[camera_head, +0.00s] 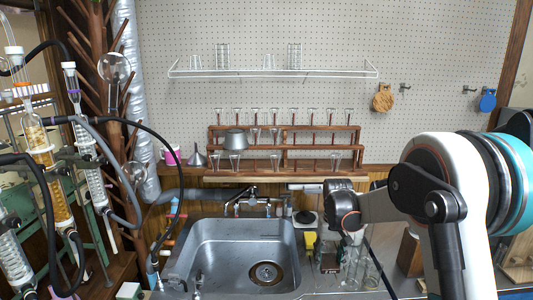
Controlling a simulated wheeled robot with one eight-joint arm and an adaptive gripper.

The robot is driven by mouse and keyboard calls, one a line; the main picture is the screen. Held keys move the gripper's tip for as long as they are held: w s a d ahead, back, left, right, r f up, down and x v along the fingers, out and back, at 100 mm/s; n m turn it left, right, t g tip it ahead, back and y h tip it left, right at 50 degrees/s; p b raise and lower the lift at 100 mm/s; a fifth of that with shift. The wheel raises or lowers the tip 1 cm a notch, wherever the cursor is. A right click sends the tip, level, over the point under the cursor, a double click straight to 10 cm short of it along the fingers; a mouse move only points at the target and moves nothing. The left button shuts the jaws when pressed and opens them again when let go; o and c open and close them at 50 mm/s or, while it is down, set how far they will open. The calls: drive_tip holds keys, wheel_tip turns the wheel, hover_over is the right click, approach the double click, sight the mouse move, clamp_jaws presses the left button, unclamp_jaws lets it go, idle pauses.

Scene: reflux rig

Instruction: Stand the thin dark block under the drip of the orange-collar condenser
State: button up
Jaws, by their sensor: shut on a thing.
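The orange-collar condenser (40,140) stands tilted at the far left, with its orange ring near the top and amber content inside. Its lower end and drip are hard to make out behind hoses and frame. My gripper (352,238) hangs at the end of my arm, right of the sink, mostly hidden behind my wrist. It is shut, with a thin dark shape (362,258) just below it. The shape is small, and I cannot tell for sure that it is the thin dark block.
A second condenser (92,165) with a purple collar stands right of the orange one. Black hoses and green frames crowd the left. A steel sink (215,258) lies between rig and gripper. Glassware (365,272), a yellow object (310,243) and a brown block (408,250) stand near the gripper.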

drive_tip(key=s+f, duration=0.2)
drive_tip(key=s, duration=0.5)
drive_tip(key=s+f, duration=0.3)
drive_tip(key=s, duration=0.5)
drive_tip(key=shift+s, duration=0.25)
drive_tip(key=shift+w, duration=0.1)
